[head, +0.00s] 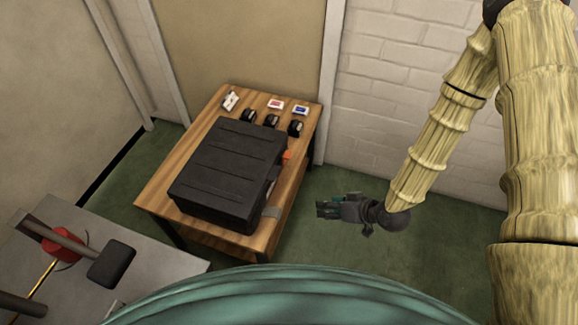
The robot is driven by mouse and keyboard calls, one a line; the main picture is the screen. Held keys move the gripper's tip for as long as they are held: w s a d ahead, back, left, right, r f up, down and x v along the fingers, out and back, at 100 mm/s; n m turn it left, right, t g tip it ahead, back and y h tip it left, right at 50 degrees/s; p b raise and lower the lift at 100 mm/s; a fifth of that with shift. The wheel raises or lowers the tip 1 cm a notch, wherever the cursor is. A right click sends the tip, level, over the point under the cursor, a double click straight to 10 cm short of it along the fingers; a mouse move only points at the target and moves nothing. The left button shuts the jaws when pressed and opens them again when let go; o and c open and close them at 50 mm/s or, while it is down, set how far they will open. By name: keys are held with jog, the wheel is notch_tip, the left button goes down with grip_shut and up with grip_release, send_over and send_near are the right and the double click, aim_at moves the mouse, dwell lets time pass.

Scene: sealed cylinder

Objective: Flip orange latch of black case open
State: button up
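The black case (228,167) lies closed on a wooden table, its ribbed lid facing up. A small orange latch (287,154) shows on the case's right side, near the far corner; most of it is hidden by the lid edge.
On the wooden table (156,196), behind the case, are several dark objects (271,121) and small cards (300,110). A grey table (165,265) at lower left holds a hammer (110,264) and a red object (62,244). Green floor is clear right of the wooden table, before a brick wall.

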jog(key=w+a+n+t+y+b, duration=0.2)
jog(key=w+a+n+y+b, duration=0.15)
jog(key=w+b, duration=0.4)
jog(key=n+g+y+b, duration=0.2)
jog(key=n+y+b, duration=0.45)
jog(key=b, duration=0.25)
send_near(290, 155)
jog(key=b+x, duration=0.3)
jog(key=x, duration=0.7)
jog(key=shift+w+a+b, duration=0.1)
jog(key=shift+b, duration=0.2)
jog(key=c, duration=1)
